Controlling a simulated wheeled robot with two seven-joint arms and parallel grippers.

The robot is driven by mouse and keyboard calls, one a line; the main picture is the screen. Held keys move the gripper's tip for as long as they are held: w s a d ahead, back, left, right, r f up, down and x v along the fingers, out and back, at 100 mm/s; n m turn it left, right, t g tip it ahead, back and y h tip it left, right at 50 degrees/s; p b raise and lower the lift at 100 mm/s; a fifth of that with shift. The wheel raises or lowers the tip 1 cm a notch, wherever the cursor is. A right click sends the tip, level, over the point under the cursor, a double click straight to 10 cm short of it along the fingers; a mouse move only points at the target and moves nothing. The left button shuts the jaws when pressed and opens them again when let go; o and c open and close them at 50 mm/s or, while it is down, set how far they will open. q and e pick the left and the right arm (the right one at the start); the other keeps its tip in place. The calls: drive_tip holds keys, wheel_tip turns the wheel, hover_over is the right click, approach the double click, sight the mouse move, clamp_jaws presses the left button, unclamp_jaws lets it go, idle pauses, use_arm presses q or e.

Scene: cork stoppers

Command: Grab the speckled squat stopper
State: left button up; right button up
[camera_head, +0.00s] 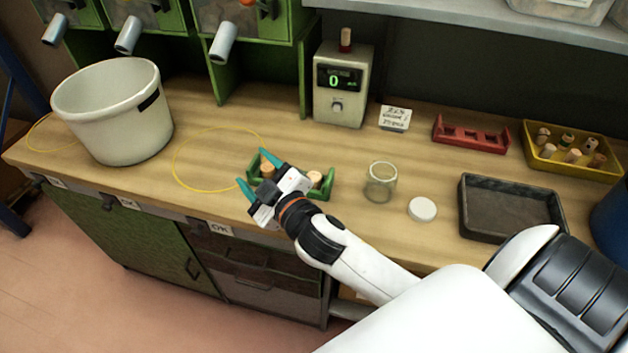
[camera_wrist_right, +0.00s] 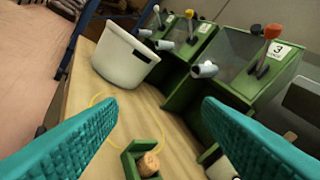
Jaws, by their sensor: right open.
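A green rack (camera_head: 325,190) on the bench holds stoppers. A cork stopper (camera_head: 268,170) sits at its left end; it shows in the right wrist view (camera_wrist_right: 148,164) with a brown, mottled top, and may be the speckled squat one. Another cork stopper (camera_head: 315,178) sits at the rack's right end. My right gripper (camera_head: 257,173) is open, its teal fingers apart above the rack's left end, and hides the rack's middle. In the wrist view nothing is between the fingers (camera_wrist_right: 160,108); the stopper lies low in the picture, beyond them. My left gripper is out of view.
A glass jar (camera_head: 381,182) and white lid (camera_head: 422,209) stand right of the rack. Farther right are a dark tray (camera_head: 512,236), a red rack (camera_head: 470,140) and a yellow tray (camera_head: 570,172) with several stoppers. A white pot (camera_head: 115,115) stands left; bench between is clear except a yellow loop.

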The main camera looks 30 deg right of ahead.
drive_tip(key=w+a+r+n+t+y, duration=0.2)
drive_tip(key=a+r+n+y, duration=0.5)
drive_tip(key=r+n+y, duration=0.25)
drive_tip(key=a+n+g+y, duration=0.4)
drive_tip(key=n+y, duration=0.1)
drive_tip(key=n, duration=0.2)
drive_tip(key=n+g+h, duration=1.4)
drive_tip(key=g+h, duration=0.2)
hover_over(314, 176)
wheel_tip(314, 176, down, 11)
drive_tip(key=f+p, duration=0.1)
drive_tip(key=f, duration=0.1)
drive_tip(key=f+p, duration=0.1)
drive_tip(key=f, duration=0.2)
drive_tip(key=shift+w+f, duration=0.2)
drive_tip(key=shift+f, duration=0.05)
drive_tip(key=f+p, duration=0.2)
drive_tip(key=f, duration=0.3)
drive_tip(key=shift+s, duration=0.2)
drive_tip(key=shift+f, duration=0.2)
drive_tip(key=c, duration=1.1)
